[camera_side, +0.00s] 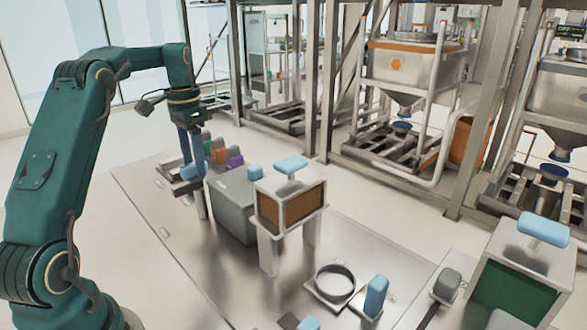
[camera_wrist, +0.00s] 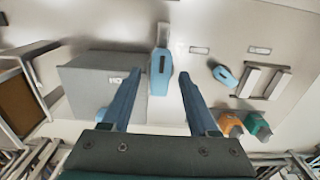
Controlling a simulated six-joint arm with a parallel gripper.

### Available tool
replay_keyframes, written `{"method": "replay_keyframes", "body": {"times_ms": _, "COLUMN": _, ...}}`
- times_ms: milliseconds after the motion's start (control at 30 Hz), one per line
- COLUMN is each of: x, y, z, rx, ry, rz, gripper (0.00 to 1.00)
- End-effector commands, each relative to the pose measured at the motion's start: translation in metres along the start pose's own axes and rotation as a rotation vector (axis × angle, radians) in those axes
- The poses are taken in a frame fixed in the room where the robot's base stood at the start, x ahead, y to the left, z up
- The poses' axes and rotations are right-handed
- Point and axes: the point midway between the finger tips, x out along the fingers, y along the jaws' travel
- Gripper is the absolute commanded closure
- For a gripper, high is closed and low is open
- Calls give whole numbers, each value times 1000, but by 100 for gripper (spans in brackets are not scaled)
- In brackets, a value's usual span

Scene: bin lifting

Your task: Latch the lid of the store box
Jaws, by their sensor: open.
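A grey box (camera_side: 234,205), which appears to be the store box, stands on the metal plate with a light-blue knob (camera_side: 255,172) at its top edge. The wrist view shows its grey top (camera_wrist: 90,85) with a small white label. A light-blue handle (camera_wrist: 160,78) on a grey strip lies just beside the box; I cannot tell if it is the latch. My gripper (camera_side: 195,165) points down at the box's left in the side view. In the wrist view my gripper (camera_wrist: 159,75) is open, its two blue fingers either side of the handle, with gaps.
A brown-panelled box on legs (camera_side: 285,207) with a light-blue handle stands beside the grey box. Orange, green and purple blocks (camera_side: 233,158) stand behind my gripper. A round ring (camera_side: 334,282) and a green-panelled box (camera_side: 515,288) are to the right.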

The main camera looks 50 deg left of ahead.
Motion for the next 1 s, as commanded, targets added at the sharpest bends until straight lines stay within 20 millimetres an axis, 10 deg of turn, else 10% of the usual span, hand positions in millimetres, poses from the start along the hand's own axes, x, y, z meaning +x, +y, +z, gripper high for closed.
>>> {"method": "replay_keyframes", "body": {"times_ms": 267, "x": 0, "y": 0, "z": 0, "rx": 0, "ry": 1, "rz": -1, "gripper": 44}}
{"method": "replay_keyframes", "body": {"times_ms": 433, "x": 0, "y": 0, "z": 0, "rx": 0, "ry": 1, "rz": -1, "gripper": 100}}
{"method": "replay_keyframes", "body": {"times_ms": 1000, "x": 0, "y": 0, "z": 0, "rx": -155, "ry": -2, "rz": 0, "gripper": 100}}
